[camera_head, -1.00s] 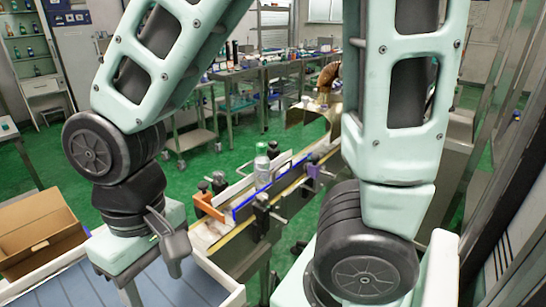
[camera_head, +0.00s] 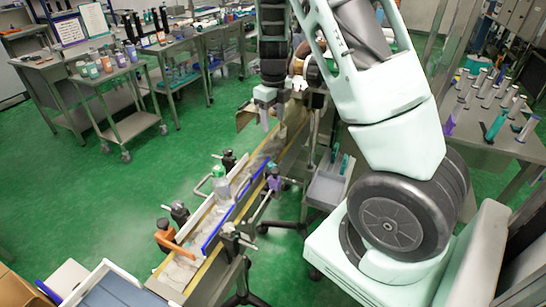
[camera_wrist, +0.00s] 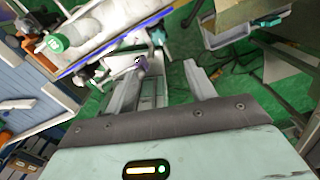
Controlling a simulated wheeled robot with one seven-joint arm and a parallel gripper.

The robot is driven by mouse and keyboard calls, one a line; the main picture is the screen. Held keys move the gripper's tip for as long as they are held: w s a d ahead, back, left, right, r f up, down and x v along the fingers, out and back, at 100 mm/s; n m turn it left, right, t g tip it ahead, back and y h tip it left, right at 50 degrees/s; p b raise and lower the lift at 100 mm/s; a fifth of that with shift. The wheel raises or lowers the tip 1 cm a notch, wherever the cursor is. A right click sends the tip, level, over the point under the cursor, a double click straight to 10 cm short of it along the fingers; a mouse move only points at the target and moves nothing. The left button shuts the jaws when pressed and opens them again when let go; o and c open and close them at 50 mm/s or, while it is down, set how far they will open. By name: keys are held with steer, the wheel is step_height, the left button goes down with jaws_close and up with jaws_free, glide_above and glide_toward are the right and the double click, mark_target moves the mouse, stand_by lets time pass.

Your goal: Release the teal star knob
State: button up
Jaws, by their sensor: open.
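My gripper (camera_head: 272,118) hangs over the far part of the conveyor (camera_head: 207,225). In the wrist view its two fingers (camera_wrist: 172,80) are apart, with nothing held between them. Black knobs (camera_head: 228,160) and an orange clamp (camera_head: 167,240) sit along the conveyor's sides. A bottle with a green cap (camera_head: 219,175) stands on the conveyor; the cap shows upper left in the wrist view (camera_wrist: 55,42).
A grey bin (camera_head: 326,188) holding teal-handled items stands right of the conveyor. A bench with several tubes (camera_head: 490,130) is at the right. A trolley (camera_head: 125,105) and benches stand at the back left. Green floor left of the conveyor is clear.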

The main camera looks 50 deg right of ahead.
mark_target(273, 164)
step_height(273, 164, down, 16)
steer(key=p, duration=0.2)
steer(key=shift+a+f+p, duration=0.15)
steer(key=shift+f+p, duration=0.05)
steer(key=shift+p, duration=0.2)
steer(key=c, duration=1)
